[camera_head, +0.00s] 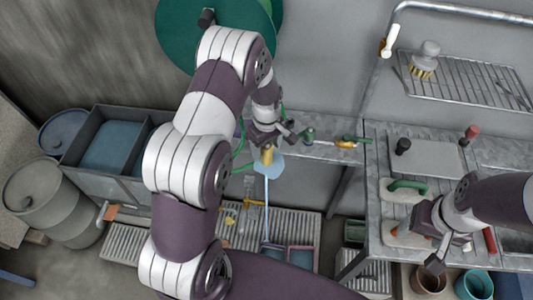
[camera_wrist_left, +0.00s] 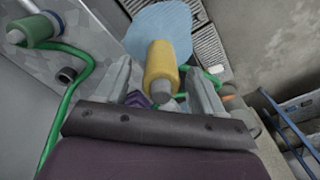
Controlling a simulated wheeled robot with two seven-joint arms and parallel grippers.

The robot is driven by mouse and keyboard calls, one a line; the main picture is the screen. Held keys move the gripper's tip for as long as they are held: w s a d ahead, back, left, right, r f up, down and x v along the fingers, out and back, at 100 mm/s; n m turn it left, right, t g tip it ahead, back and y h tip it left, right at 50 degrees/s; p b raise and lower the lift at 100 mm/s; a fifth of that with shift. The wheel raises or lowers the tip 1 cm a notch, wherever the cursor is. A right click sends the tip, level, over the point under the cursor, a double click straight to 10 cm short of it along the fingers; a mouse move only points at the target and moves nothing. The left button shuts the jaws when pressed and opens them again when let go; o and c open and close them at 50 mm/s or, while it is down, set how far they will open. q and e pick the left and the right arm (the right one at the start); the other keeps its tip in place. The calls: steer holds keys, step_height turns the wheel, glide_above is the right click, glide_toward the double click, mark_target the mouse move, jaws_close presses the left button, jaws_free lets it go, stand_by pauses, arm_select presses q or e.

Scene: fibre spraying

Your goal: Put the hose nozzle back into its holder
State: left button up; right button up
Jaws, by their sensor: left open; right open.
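The yellow hose nozzle (camera_head: 267,155) shows just below my left gripper (camera_head: 265,137) in the head view. In the left wrist view, the nozzle (camera_wrist_left: 160,65) lies between the two spread fingers of my left gripper (camera_wrist_left: 160,88), with gaps on both sides. A pale blue fan shape (camera_wrist_left: 160,28) spreads beyond the nozzle, with a thin blue streak below it in the head view. A green hose (camera_wrist_left: 68,98) curves past at the left. My right gripper (camera_head: 430,237) is open over the right-hand counter. I cannot identify the nozzle's holder with certainty.
A green-and-grey fitting (camera_head: 309,135) and a yellow-green valve (camera_head: 346,142) sit on the metal ledge (camera_head: 325,152). A green-handled tool (camera_head: 407,186) lies near my right gripper. Grey bins (camera_head: 92,180), a barrel (camera_head: 50,205) and slatted grating (camera_head: 300,226) stand below.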

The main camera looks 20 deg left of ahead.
arm_select(q)
step_height(320, 180, up, 9)
steer(key=shift+f+b, duration=0.1)
steer(key=shift+b, duration=0.65)
steer(key=shift+w+m, duration=0.1)
steer(key=shift+m, duration=0.5)
steer(key=s+d+r+m, duration=0.2)
steer(key=s+m, duration=0.3)
steer(key=s, duration=0.3)
steer(key=s+d+r+m+t, duration=0.1)
steer(key=s+d+r+m, duration=0.1)
steer(key=s+m, duration=0.4)
steer(key=s, duration=0.3)
steer(key=shift+s+d, duration=0.15)
steer(key=shift+s, duration=0.1)
steer(key=shift+r, duration=0.1)
